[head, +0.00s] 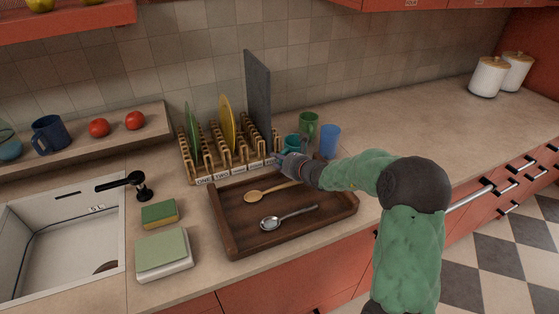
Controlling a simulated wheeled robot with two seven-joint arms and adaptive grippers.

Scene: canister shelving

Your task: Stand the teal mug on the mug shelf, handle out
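The teal mug (291,141) stands on the counter behind the wooden tray, just right of the dish rack. Its lower part is hidden by my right gripper (280,158), and I cannot see its handle clearly. My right gripper is in front of the mug, low over the tray's back edge. It is small and seen from behind, so whether it is open or touches the mug cannot be told. A raised wooden shelf (75,159) at the left, likely the mug shelf, bears a dark blue mug (49,134). My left gripper is out of view.
The rack (205,158) holds upright plates and a grey board (257,90). A green mug (308,128) and blue cup (329,141) stand close right of the teal mug. The tray (235,240) holds two spoons. Two red fruits (117,125) occupy the shelf; the faucet (138,186) stands before it.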

